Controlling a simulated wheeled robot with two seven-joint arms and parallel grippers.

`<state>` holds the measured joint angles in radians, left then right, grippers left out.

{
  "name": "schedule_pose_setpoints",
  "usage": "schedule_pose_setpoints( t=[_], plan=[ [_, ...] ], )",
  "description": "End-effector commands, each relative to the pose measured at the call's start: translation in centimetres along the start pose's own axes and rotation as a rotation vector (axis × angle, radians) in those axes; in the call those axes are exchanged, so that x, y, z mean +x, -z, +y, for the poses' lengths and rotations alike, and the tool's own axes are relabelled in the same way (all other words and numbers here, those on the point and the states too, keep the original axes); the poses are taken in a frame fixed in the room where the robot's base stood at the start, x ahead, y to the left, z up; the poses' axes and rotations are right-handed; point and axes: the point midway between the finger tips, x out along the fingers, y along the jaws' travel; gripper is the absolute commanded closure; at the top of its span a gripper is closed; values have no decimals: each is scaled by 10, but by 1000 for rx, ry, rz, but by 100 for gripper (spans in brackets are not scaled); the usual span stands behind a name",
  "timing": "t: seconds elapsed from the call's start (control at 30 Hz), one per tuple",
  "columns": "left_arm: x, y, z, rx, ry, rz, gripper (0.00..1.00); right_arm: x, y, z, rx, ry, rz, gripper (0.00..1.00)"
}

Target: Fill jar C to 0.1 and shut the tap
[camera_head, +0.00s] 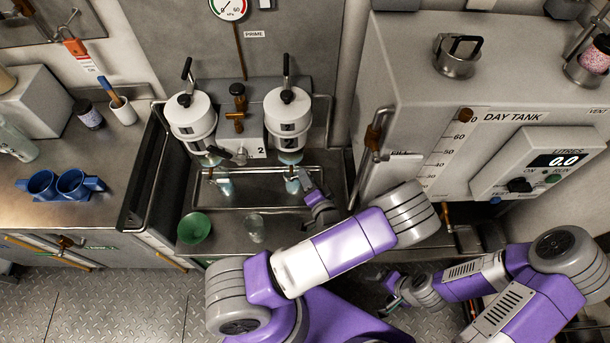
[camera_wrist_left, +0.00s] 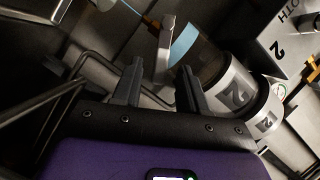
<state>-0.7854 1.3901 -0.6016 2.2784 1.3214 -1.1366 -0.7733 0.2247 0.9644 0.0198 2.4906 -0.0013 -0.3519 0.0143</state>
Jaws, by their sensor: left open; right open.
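No letter C is legible, so I cannot tell which vessel is jar C. A clear glass jar (camera_head: 255,228) stands at the front of the sink tray. Two white filter canisters, left (camera_head: 193,118) and right (camera_head: 288,115), hang above the tray, with pale blue showing below them. A small tap (camera_head: 293,172) is below the right canister. My left gripper (camera_head: 307,186) is open beside that tap. In the left wrist view a grey metal lever (camera_wrist_left: 165,48) lies just beyond the open fingertips (camera_wrist_left: 158,80). My right gripper (camera_head: 388,292) is open and low, away from the counter.
The day tank (camera_head: 420,95) stands at the right; its litres display (camera_head: 565,160) reads 0.0. A green bowl (camera_head: 194,228) sits at the tray's front left. Blue cups (camera_head: 70,183) and a brush holder (camera_head: 122,110) are on the left counter. Rails flank the tray (camera_head: 260,172).

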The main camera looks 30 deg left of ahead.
Motion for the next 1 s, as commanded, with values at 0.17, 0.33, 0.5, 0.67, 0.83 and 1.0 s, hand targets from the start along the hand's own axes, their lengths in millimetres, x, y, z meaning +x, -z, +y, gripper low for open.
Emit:
schedule_pose_setpoints(
  t=[0.17,0.33,0.5,0.67,0.83,1.0],
  plan=[
    [20,-1,1,-2,-1,-2,57,6,0,2,0,0,0,6],
    [26,0,0,-1,-2,-1,57,6,0,2,0,0,0,6],
    [25,0,0,-1,-3,-1,57,6,0,2,0,0,0,6],
    [25,0,0,-1,-3,-1,80,6,0,2,0,0,0,6],
    [25,0,0,-1,-3,-1,100,6,0,2,0,0,0,6],
    [25,0,1,6,0,-1,100,6,0,2,0,0,0,6]
  ],
)
